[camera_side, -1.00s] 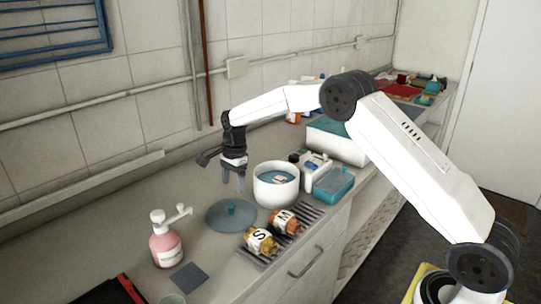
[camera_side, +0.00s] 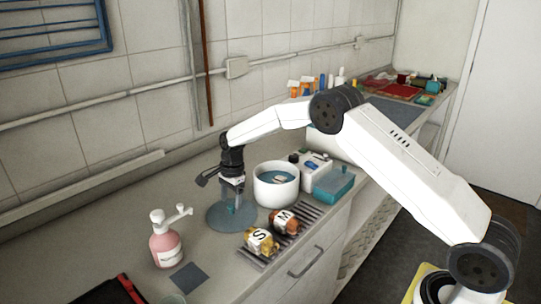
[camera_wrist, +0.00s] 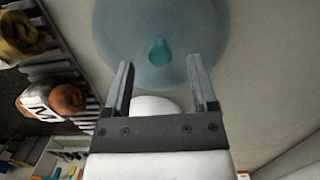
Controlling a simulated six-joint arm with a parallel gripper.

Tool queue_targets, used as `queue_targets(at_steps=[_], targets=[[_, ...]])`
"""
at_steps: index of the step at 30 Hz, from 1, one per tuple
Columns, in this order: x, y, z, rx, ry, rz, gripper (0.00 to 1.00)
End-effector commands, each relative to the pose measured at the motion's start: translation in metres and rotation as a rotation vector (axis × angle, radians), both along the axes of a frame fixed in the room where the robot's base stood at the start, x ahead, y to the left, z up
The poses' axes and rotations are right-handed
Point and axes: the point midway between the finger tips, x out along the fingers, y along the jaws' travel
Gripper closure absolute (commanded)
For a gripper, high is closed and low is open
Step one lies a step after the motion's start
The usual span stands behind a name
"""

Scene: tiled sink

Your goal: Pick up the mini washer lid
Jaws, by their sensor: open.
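The mini washer lid (camera_side: 218,219) is a translucent blue-grey disc with a small teal knob, lying flat on the counter left of the white washer tub (camera_side: 277,187). In the wrist view the lid (camera_wrist: 125,40) fills the top, with its knob (camera_wrist: 159,52) just beyond the fingertips and roughly midway between them. My gripper (camera_side: 234,205) is open and empty, pointing down over the lid close to the knob. Its two fingers (camera_wrist: 160,70) show apart in the wrist view. The side view does not show clearly whether the fingertips touch the lid.
Rolled cloths marked S and M (camera_side: 262,242) lie on a dark rack in front of the tub. A pink pump bottle (camera_side: 166,243) stands at left, beside a dark square (camera_side: 188,278). A teal box (camera_side: 334,184) is right of the tub. The counter behind the lid is clear.

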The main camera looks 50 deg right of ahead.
Motion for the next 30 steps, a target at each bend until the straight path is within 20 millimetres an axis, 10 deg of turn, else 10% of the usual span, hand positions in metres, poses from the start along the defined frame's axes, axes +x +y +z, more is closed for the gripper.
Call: queue_targets(at_steps=[22, 30], targets=[[0.0, 0.003, -0.02, 0.0, -0.002, 0.001, 0.25], [0.0, 0.003, -0.02, 0.0, -0.002, 0.0, 1.0]])
